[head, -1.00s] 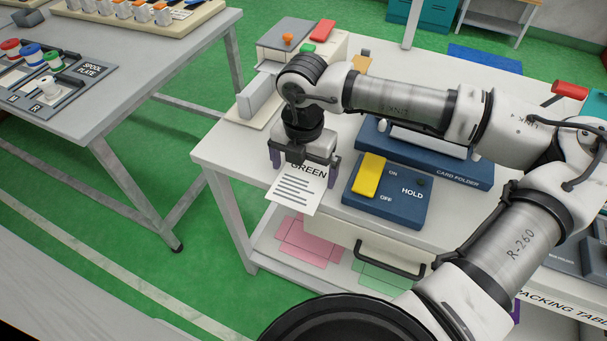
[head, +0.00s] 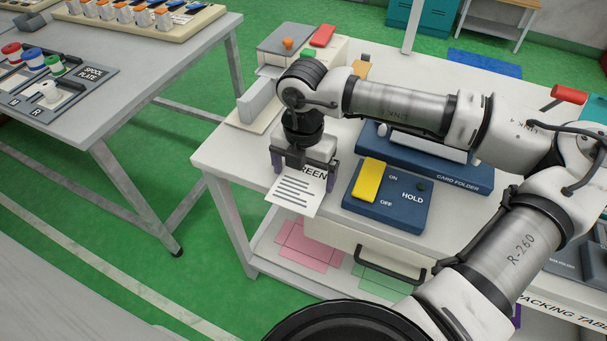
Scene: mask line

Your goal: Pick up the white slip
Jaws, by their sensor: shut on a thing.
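The gripper body hides the start of the heading and the slip's far end. I cannot tell whether the slip is clear of the table top.
A cream machine (head: 300,50) stands behind my wrist. A drawer handle (head: 388,264) juts out below.

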